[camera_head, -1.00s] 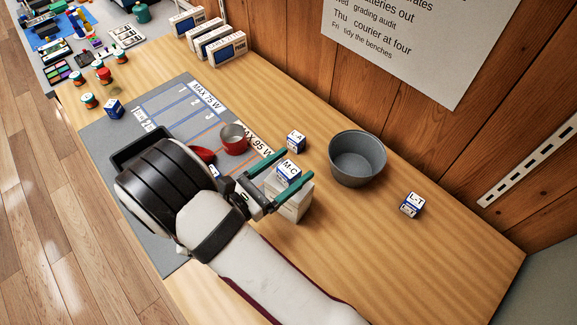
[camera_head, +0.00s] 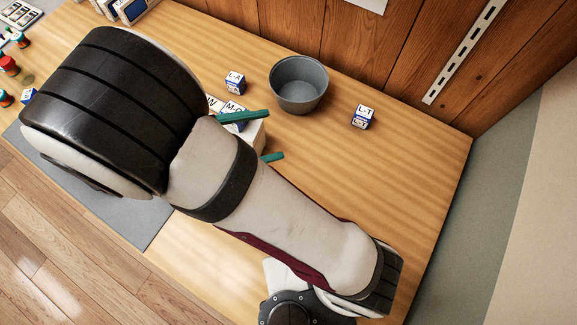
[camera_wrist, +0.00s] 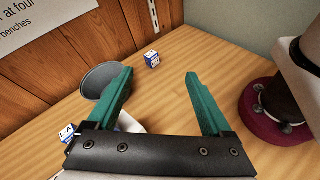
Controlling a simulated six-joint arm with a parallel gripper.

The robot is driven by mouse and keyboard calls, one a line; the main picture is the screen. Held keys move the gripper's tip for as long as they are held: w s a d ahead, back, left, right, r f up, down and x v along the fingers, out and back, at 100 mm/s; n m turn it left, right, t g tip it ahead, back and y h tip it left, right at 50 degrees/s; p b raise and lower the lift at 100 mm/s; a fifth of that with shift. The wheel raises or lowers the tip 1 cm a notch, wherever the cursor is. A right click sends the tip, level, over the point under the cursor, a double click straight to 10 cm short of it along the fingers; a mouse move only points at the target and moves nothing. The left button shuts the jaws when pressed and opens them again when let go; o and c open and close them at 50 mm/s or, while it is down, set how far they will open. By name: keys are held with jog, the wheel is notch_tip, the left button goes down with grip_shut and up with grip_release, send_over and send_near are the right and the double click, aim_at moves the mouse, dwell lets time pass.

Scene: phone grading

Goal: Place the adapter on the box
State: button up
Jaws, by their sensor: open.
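A white and blue cube marked M-C (camera_head: 231,108) is on a white box (camera_head: 259,136), largely hidden behind my arm and a teal finger. Similar cubes stand on the table: L-A (camera_head: 235,83) left of the grey bowl and L-T (camera_head: 363,117) right of it. I cannot tell which cube the task means. My gripper (camera_head: 275,135) is open, its fingers over and beside the white box. In the wrist view nothing is between the fingers of my gripper (camera_wrist: 160,74). There L-T (camera_wrist: 152,59) stands beyond them and L-A (camera_wrist: 67,133) at lower left.
The grey bowl (camera_head: 299,84) stands near the wooden wall and partly shows behind the left finger in the wrist view (camera_wrist: 98,80). A grey mat (camera_head: 130,212) lies under my arm. Phone boxes (camera_head: 133,9) stand at upper left.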

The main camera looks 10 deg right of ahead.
jog(key=s+d+r+m+g+y, duration=0.2)
jog(key=s+d+m+g+y, duration=0.55)
jog(key=m, duration=0.45)
jog(key=s+a+m+t+y, duration=0.1)
jog(key=m+y, duration=0.1)
jog(key=m, duration=0.1)
jog(key=s+a+m+t+y, duration=0.1)
jog(key=s+m+t+y, duration=0.1)
jog(key=m+y, duration=0.1)
jog(key=s+a+m+t+y, duration=0.1)
jog(key=m+y, duration=0.2)
jog(key=m, duration=0.1)
jog(key=shift+s+a+r+m+t, duration=0.15)
jog(key=shift+s+r+m+t, duration=0.15)
jog(key=shift+r+t, duration=0.1)
